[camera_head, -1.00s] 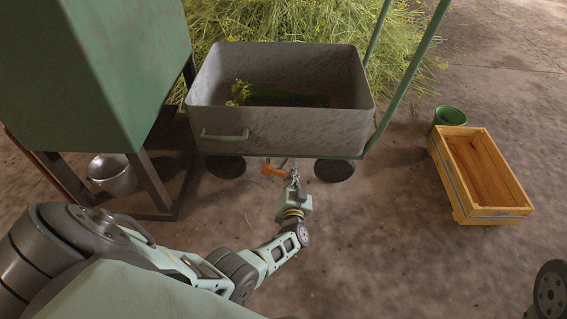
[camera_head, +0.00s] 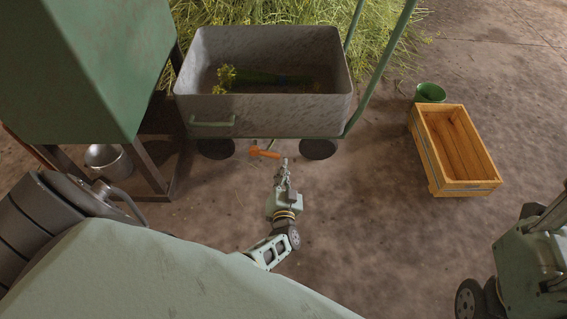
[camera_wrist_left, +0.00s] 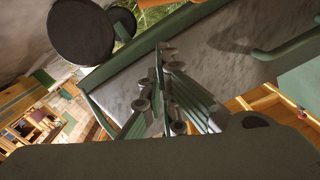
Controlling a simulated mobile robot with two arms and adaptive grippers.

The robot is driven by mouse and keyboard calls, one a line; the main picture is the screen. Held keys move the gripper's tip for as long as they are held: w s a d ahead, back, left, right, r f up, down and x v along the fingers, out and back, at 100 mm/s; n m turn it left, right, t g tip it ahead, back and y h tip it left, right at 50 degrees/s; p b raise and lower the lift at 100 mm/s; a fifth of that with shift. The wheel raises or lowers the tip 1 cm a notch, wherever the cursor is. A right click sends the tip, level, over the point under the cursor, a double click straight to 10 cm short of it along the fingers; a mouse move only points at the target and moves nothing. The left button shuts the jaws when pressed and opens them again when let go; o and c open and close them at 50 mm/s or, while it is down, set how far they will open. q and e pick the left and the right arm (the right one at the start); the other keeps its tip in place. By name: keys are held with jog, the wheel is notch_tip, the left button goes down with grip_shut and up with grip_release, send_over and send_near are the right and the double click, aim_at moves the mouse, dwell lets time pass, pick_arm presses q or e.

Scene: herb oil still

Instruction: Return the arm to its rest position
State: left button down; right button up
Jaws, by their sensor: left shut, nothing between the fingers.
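My left gripper (camera_head: 285,165) is in front of the grey metal cart, apart from it, with its fingers shut and empty. In the left wrist view the closed fingers (camera_wrist_left: 161,48) show in the middle, with the cart's wall behind them. My left arm comes in from the lower left and bends up toward the cart. Part of my right arm shows at the lower right, but its gripper is not in view.
The cart (camera_head: 270,112) holds a bunch of yellow-flowered herbs (camera_head: 228,76). An orange-handled part (camera_head: 264,153) shows below its front edge. A wooden crate (camera_head: 465,187) and green bucket (camera_head: 431,92) are right. Floor between is clear.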

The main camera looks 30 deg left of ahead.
pick_arm(q)
jog(key=shift+s+d, duration=0.25)
jog(key=shift+s, duration=0.2)
